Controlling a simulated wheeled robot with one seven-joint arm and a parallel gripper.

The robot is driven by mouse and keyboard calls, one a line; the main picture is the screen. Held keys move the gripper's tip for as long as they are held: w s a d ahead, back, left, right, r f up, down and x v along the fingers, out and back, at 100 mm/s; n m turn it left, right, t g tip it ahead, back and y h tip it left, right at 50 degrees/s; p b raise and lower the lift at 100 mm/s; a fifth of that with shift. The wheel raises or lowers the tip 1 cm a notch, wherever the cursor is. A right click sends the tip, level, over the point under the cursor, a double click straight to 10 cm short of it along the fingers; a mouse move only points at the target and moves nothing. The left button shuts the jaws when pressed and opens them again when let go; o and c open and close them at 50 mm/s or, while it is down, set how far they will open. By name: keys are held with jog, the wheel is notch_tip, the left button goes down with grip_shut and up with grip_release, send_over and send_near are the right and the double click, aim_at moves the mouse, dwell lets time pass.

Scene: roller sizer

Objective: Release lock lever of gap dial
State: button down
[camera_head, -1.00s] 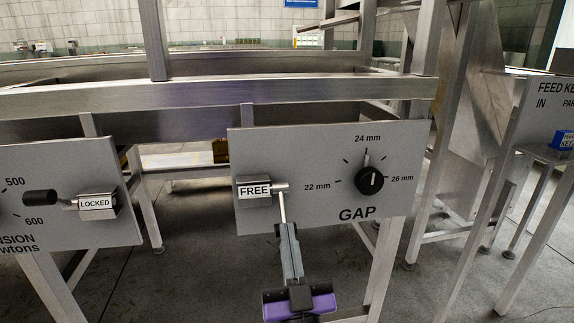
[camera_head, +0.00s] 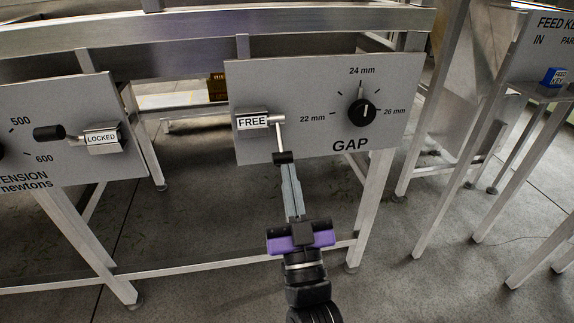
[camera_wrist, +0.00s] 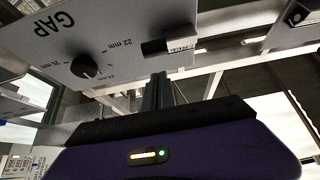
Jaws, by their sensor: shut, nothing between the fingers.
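The gap panel (camera_head: 320,85) is a grey plate with a black dial (camera_head: 361,111) and marks for 22, 24 and 26 mm. At the panel's left is a lock block (camera_head: 252,121) whose label reads FREE. Its lever (camera_head: 281,142) hangs down from the block and ends in a dark grip (camera_head: 283,157). My gripper (camera_head: 286,170) is shut and empty, its fingertips just below the lever's grip; I cannot tell if they touch.
A tension panel (camera_head: 60,130) stands to the left, with its lever (camera_head: 50,133) pointing left and its label reading LOCKED. A feed key panel (camera_head: 545,60) with a blue tag is at the right. Metal legs and rails frame the panels. Floor in front is open.

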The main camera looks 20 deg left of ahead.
notch_tip(320, 180, down, 6)
jog(key=s+d, duration=0.1)
jog(key=s, duration=0.1)
jog(key=shift+s+d, duration=0.3)
jog(key=shift+s, duration=0.1)
jog(key=shift+f, duration=0.1)
jog(key=s+d+f+m+h, duration=0.2)
jog(key=s+d+f+h, duration=0.15)
jog(key=s+d, duration=0.55)
jog(key=s+d+f+m+h, duration=0.25)
jog(key=s+d+h, duration=0.2)
jog(key=d, duration=0.75)
jog(key=s+d+f+m+g+h, duration=0.1)
jog(key=s+d+f+g+h, duration=0.15)
jog(key=s+d, duration=0.65)
jog(key=s+d+f+m+g+h, duration=0.1)
jog(key=s+d+g+h, duration=0.3)
jog(key=s, duration=0.8)
notch_tip(320, 180, up, 32)
jog(key=d+t+p, duration=0.1)
jog(key=p, duration=3.1)
jog(key=shift+d+y, duration=0.2)
jog(key=shift+y, duration=0.25)
